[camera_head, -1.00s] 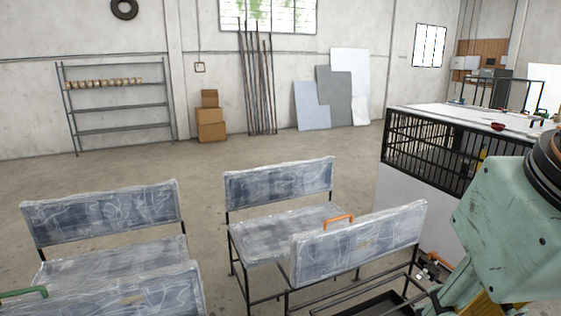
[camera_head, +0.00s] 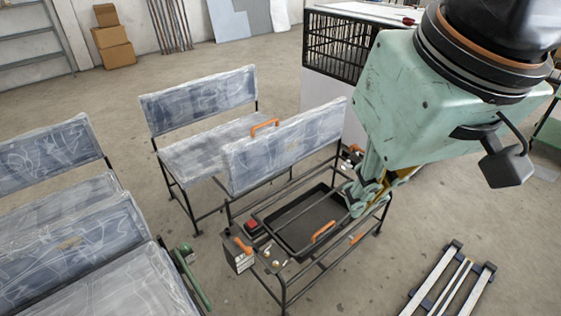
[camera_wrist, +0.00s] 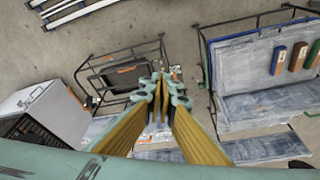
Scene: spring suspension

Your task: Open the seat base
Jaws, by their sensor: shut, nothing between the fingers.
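A plastic-wrapped grey panel (camera_head: 285,145) stands upright on a black metal frame (camera_head: 285,285). An orange handle (camera_head: 264,124) shows at its top edge, seemingly on its far side. In front of the panel, the frame holds a dark open tray (camera_head: 310,215) with an orange handle (camera_head: 323,231) at its near edge. My gripper (camera_head: 357,200) is over the right part of this frame, shut and empty. In the wrist view its fingertips (camera_wrist: 160,85) point down beside the tray (camera_wrist: 122,76). I cannot tell its height above the frame or whether it touches it.
A wrapped bench (camera_head: 205,155) stands behind, and more wrapped seats (camera_head: 75,230) stand at the left, with a green handle (camera_head: 190,277) beside them. A black-caged cabinet (camera_head: 340,45) is behind at the right. Metal rails (camera_head: 450,285) lie on the floor at lower right.

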